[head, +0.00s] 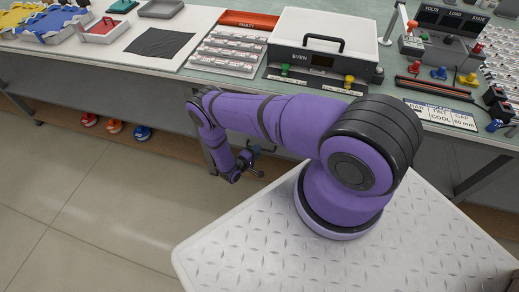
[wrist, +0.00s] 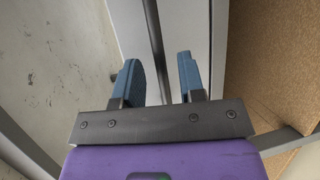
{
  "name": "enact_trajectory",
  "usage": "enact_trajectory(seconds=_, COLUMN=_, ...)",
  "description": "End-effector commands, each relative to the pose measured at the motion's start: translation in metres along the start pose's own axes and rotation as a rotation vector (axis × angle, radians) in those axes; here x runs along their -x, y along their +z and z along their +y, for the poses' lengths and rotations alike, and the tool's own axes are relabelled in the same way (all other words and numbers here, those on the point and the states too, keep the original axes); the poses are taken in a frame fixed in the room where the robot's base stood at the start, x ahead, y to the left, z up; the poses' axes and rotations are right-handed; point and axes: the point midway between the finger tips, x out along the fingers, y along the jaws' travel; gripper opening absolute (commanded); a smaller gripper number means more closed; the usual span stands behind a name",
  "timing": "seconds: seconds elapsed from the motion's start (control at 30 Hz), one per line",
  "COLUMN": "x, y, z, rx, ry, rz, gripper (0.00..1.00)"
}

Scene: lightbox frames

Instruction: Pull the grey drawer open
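My gripper (head: 262,161) is held low in front of the bench, just below its front edge. A narrow pale grey panel (wrist: 186,22) lies beyond the fingertips, beside a dark straight bar (wrist: 155,40). I cannot tell whether this panel is the grey drawer. In the head view, my arm covers part of the bench front.
The green bench top (head: 225,78) carries a white oven-like box (head: 322,35), a parts rack (head: 225,52), trays and a control panel (head: 440,40). Below are a brown shelf (wrist: 275,60) and red, orange and blue items (head: 114,127). Open tiled floor (head: 90,200) lies left.

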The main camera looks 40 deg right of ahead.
Motion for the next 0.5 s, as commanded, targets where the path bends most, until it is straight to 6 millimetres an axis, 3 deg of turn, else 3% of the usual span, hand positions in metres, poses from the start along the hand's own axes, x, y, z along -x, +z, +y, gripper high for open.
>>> enact_trajectory(seconds=0.2, x=-0.023, y=0.001, z=0.0, rx=0.001, ry=-0.001, rz=-0.002, gripper=0.37)
enact_trajectory(seconds=0.5, x=-0.028, y=0.0, z=0.0, rx=0.001, ry=0.0, rz=0.001, gripper=0.37)
